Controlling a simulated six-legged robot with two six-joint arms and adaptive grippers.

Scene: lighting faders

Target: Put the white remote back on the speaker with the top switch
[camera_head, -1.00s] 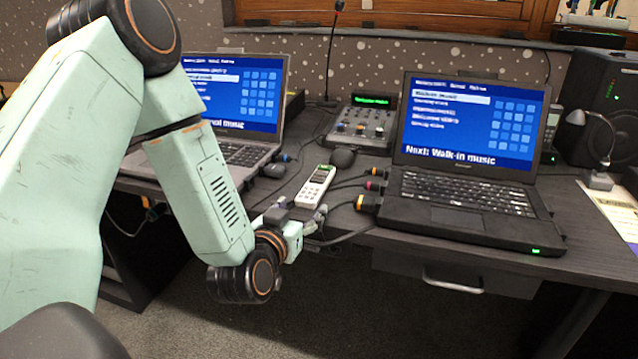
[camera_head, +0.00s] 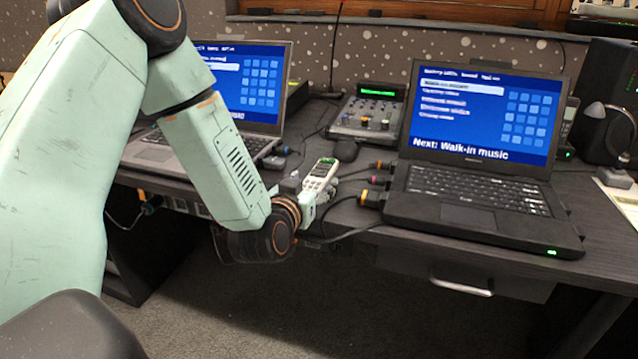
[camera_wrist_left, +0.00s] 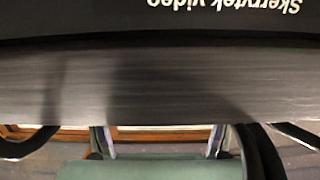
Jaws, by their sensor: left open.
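My right gripper is not in view.
The right laptop (camera_head: 478,200) and its plugged cables (camera_head: 372,190) are close to the right of the remote. The left laptop (camera_head: 235,90) and a fader console (camera_head: 368,115) stand behind. A dark mouse (camera_head: 345,150) lies just beyond the remote.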

